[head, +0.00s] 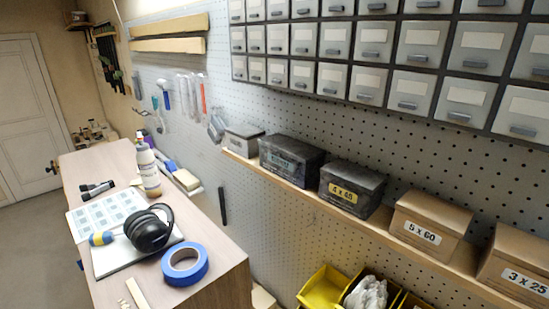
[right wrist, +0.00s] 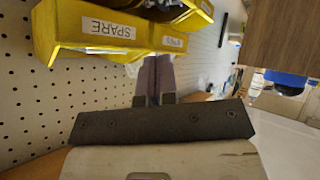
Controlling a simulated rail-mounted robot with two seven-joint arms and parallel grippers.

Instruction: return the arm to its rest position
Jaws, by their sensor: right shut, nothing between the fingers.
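My right gripper (right wrist: 154,80) shows only in the right wrist view. Its two grey-purple fingers are together with nothing between them. They point toward the pegboard area, close to the yellow bins in the picture; I cannot tell whether they touch. Neither arm shows in the head view, and my left gripper is in no view.
A shelf holds several boxes (head: 351,188). The workbench (head: 225,255) carries headphones (head: 150,230) and blue tape (head: 185,264). Floor (head: 40,245) lies left.

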